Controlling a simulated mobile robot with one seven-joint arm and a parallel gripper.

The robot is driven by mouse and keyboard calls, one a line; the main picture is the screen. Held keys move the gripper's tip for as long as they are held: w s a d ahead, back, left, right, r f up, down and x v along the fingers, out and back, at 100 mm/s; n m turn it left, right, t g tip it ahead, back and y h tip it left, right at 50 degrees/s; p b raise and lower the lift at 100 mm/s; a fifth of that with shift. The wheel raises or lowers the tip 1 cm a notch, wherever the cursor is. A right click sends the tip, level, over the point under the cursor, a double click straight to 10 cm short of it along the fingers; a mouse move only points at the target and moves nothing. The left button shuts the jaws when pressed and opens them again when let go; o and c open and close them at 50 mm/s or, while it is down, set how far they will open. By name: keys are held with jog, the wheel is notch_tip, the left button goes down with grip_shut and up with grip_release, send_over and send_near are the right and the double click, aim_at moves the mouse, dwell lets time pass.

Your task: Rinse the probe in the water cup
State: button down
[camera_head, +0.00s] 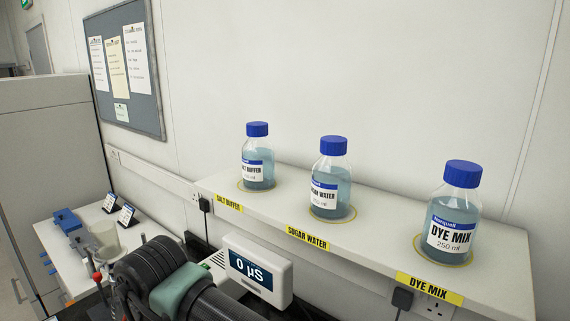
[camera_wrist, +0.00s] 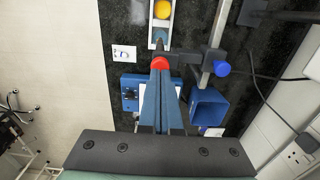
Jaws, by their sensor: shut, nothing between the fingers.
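My gripper (camera_wrist: 161,76) shows in the wrist view as two long blue fingers closed together, with nothing seen between them. A round red piece (camera_wrist: 160,62) lies right at the fingertips; I cannot tell whether they touch it. In the head view a translucent cup (camera_head: 104,238) stands on the white bench at left, beyond my arm; I cannot read what it holds. A meter (camera_head: 257,270) reads "0 µS". I cannot pick out the probe for certain in either view. My fingertips are hidden in the head view.
Bottles of salt buffer (camera_head: 258,172), sugar water (camera_head: 328,182) and dye mix (camera_head: 454,221) stand on a white shelf (camera_head: 384,238). The wrist view shows a blue open-topped box (camera_wrist: 208,108), a metal post (camera_wrist: 214,40), a yellow ball (camera_wrist: 162,9) and loose cables at right.

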jog(key=shift+f, duration=0.15)
dwell(0.3)
jog(key=shift+f+b, duration=3.05)
jog(key=shift+f, duration=0.3)
jog(key=shift+r+p, duration=2)
jog(key=shift+r, duration=1.7)
